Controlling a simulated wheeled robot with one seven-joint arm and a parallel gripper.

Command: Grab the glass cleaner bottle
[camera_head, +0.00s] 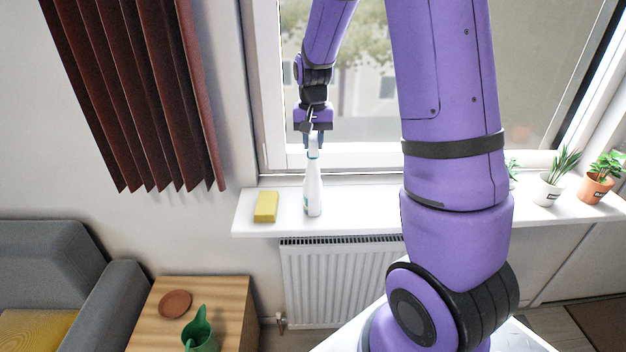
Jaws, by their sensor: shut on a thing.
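The glass cleaner bottle (313,190) is white with a thin teal band near its neck. It stands upright on the white windowsill (375,222), or just above it; I cannot tell if its base touches. My gripper (314,140) points down from above and is shut on the top of the bottle. The fingers partly hide the bottle's head.
A yellow sponge (265,207) lies on the sill just left of the bottle. Potted plants (550,188) stand at the sill's right end. The window (370,90) is behind, a dark red curtain (135,90) at left. A radiator (340,280) is below.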

